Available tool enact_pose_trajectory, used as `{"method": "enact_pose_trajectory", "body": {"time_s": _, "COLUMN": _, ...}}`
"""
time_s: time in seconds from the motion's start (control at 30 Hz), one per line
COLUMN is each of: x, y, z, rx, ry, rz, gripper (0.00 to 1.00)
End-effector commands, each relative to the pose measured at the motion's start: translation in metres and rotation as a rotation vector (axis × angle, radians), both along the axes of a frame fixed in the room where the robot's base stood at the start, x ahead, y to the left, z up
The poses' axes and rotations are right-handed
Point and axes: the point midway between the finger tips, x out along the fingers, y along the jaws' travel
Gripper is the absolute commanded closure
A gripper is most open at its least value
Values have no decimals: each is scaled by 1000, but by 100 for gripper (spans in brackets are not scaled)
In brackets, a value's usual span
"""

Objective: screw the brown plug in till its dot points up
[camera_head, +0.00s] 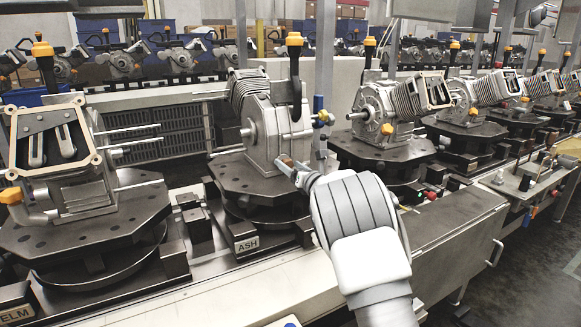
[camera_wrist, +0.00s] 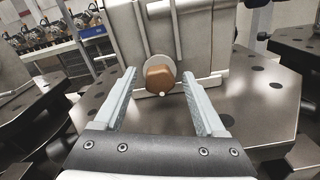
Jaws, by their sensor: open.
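The brown plug (camera_wrist: 158,78) is a hexagonal head with a pale round collar behind it, low on the face of a grey engine casing (camera_wrist: 128,38). A small white dot (camera_wrist: 161,94) shows at the bottom edge of the plug, pointing down in the wrist view. My gripper (camera_wrist: 159,74) is open, with one finger on each side of the plug and a visible gap on both sides. In the head view my gripper (camera_head: 291,167) reaches the lower front of the middle engine (camera_head: 272,125), and the plug (camera_head: 284,158) is only partly visible there.
The engine stands on a dark fixture plate (camera_head: 237,178) with an ASH label (camera_head: 246,244) below it. Similar engines on plates stand at left (camera_head: 60,150) and right (camera_head: 385,108). The plate (camera_wrist: 245,105) lies close below my fingers.

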Motion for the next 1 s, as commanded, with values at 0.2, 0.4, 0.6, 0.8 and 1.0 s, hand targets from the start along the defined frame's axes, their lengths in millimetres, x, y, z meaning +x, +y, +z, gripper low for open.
{"method": "enact_pose_trajectory", "body": {"time_s": 0.2, "x": 0, "y": 0, "z": 0, "rx": -1, "ry": 1, "rz": 0, "gripper": 40}}
{"method": "enact_pose_trajectory", "body": {"time_s": 0.4, "x": 0, "y": 0, "z": 0, "rx": -1, "ry": 1, "rz": 0, "gripper": 76}}
{"method": "enact_pose_trajectory", "body": {"time_s": 0.6, "x": 0, "y": 0, "z": 0, "rx": -1, "ry": 1, "rz": 0, "gripper": 100}}
{"method": "enact_pose_trajectory", "body": {"time_s": 0.8, "x": 0, "y": 0, "z": -1, "rx": 8, "ry": 7, "rz": -1, "gripper": 100}}
{"method": "enact_pose_trajectory", "body": {"time_s": 1.0, "x": 0, "y": -1, "z": -2, "rx": 64, "ry": 44, "rz": -1, "gripper": 100}}
